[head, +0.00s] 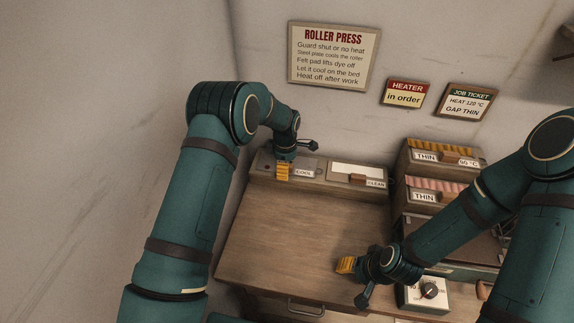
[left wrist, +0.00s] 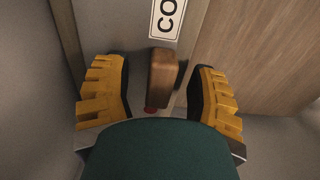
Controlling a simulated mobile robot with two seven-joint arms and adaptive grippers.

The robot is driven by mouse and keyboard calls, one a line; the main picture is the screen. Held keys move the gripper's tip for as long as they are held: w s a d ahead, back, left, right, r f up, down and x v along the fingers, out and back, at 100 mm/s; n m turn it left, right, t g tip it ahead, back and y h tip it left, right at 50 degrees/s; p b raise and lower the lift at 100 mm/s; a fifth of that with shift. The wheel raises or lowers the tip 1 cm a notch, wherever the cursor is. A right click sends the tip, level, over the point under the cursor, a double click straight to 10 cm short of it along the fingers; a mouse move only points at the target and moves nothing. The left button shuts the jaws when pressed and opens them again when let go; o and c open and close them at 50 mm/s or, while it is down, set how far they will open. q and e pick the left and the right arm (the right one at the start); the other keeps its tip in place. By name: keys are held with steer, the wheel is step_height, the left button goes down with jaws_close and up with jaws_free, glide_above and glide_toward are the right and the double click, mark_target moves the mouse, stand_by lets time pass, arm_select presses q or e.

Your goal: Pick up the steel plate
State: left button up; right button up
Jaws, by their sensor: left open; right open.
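The steel plate (head: 312,164) lies in a grey tray at the back of the bench, beside a label reading COOL. In the left wrist view, the grey plate (left wrist: 125,32) has an upright wooden handle (left wrist: 163,72). My left gripper (head: 283,177) is over the plate, and its open yellow fingers (left wrist: 162,85) stand on either side of the handle, with gaps on both sides. In the head view, the left gripper hides the handle. My right gripper (head: 346,265) is open and empty low over the bench front.
A white pad (head: 352,169) with a wooden handle and a CLEAN label sits right of the plate. Stacked units (head: 438,155) marked THIN stand at the right. A dial box (head: 411,297) is beside my right gripper. The bench top (head: 300,225) is clear.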

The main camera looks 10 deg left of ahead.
arm_select(q)
jaws_close()
